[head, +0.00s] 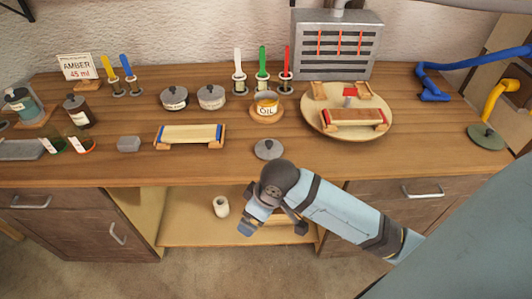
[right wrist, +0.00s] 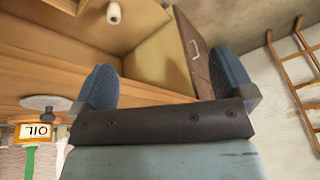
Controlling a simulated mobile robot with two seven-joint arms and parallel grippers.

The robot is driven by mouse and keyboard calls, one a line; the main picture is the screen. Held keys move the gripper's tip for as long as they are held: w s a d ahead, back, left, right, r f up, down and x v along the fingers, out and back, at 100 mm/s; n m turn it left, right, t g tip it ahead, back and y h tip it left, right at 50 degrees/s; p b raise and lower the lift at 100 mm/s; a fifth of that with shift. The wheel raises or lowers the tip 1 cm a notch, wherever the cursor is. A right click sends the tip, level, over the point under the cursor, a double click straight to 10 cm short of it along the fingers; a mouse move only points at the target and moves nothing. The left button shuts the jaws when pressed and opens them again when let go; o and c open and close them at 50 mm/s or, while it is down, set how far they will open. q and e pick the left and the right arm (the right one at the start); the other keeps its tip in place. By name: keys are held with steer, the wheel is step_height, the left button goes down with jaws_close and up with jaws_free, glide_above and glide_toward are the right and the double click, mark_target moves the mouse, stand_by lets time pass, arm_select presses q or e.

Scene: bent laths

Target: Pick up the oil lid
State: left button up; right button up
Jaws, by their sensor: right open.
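The oil lid (head: 268,149) is a round grey disc with a small dark knob. It lies on the worktop close to the front edge, in front of the open OIL jar (head: 267,104), which stands on a wooden coaster. In the right wrist view the lid (right wrist: 45,102) and the OIL jar (right wrist: 34,131) show upside down at the left. My right gripper (head: 272,225) is open and empty, in front of the worktop edge and apart from the lid. Its two blue pads (right wrist: 162,88) stand wide apart in the wrist view. My left gripper is out of view.
Lidded grey jars (head: 211,97) stand behind. An open shelf (head: 190,222) below holds a white roll (head: 221,207).

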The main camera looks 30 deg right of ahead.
steer(key=w+d+r, duration=0.2)
steer(key=w, duration=0.4)
step_height(320, 180, up, 9)
steer(key=m+g+h, duration=0.2)
steer(key=g+h, duration=0.1)
glide_above(268, 142)
steer(key=f, duration=0.7)
steer(key=shift+d, duration=0.25)
steer(key=shift+a+f, duration=0.15)
steer(key=shift+f, duration=2.8)
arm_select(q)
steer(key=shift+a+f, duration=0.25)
arm_select(e)
steer(key=shift+c, duration=0.5)
steer(key=c, duration=0.4)
steer(key=shift+c, duration=0.2)
